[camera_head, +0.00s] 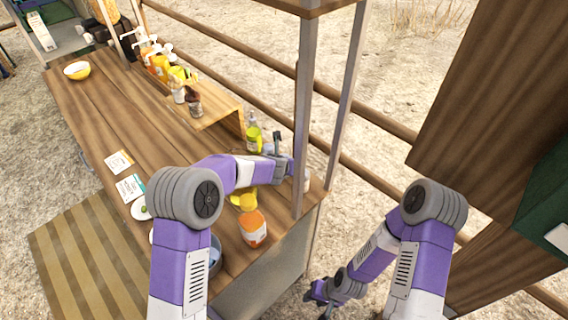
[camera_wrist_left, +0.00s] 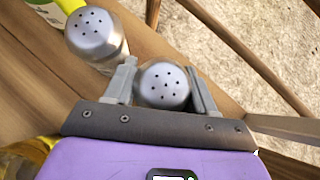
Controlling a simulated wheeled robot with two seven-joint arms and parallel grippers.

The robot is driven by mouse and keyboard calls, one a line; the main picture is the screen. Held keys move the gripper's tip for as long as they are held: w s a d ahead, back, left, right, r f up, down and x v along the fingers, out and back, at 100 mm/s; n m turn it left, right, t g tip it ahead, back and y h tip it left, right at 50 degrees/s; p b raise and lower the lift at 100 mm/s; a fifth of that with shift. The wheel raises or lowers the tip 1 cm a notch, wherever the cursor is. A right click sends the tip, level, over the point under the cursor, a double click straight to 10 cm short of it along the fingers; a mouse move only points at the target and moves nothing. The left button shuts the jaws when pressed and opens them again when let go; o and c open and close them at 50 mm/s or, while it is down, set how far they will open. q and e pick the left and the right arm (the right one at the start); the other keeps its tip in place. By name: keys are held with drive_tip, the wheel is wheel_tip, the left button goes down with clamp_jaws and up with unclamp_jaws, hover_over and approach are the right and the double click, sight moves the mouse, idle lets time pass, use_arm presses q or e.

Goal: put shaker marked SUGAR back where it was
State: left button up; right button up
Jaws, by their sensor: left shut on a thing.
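My left gripper (camera_head: 281,158) is over the far right end of the wooden counter. In the left wrist view the left gripper (camera_wrist_left: 163,90) is shut on a shaker (camera_wrist_left: 163,86) with a round, holed metal top, held between the two fingers. A second shaker (camera_wrist_left: 94,38) with a similar top stands just left of the fingers. No marking on either shaker can be read from these views. My right gripper (camera_head: 320,292) hangs low, outside the counter's right end; its jaws are too small to judge.
A yellow-green bottle (camera_head: 253,138) stands beyond the left gripper. An orange-labelled tub (camera_head: 253,229) is nearer on the counter (camera_head: 105,110). A post (camera_head: 304,120) rises close right of the gripper. A wooden riser (camera_head: 210,112) and several pump bottles (camera_head: 158,62) line the back.

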use_arm(q)
drive_tip(key=shift+s+f, duration=0.35)
drive_tip(key=shift+f, duration=0.4)
drive_tip(key=o, duration=1.2)
drive_tip(key=shift+o, duration=0.4)
drive_tip(key=shift+w+d, duration=0.2)
drive_tip(key=shift+w, duration=0.15)
drive_tip(key=shift+p+v, duration=0.35)
drive_tip(key=shift+v, duration=3.5)
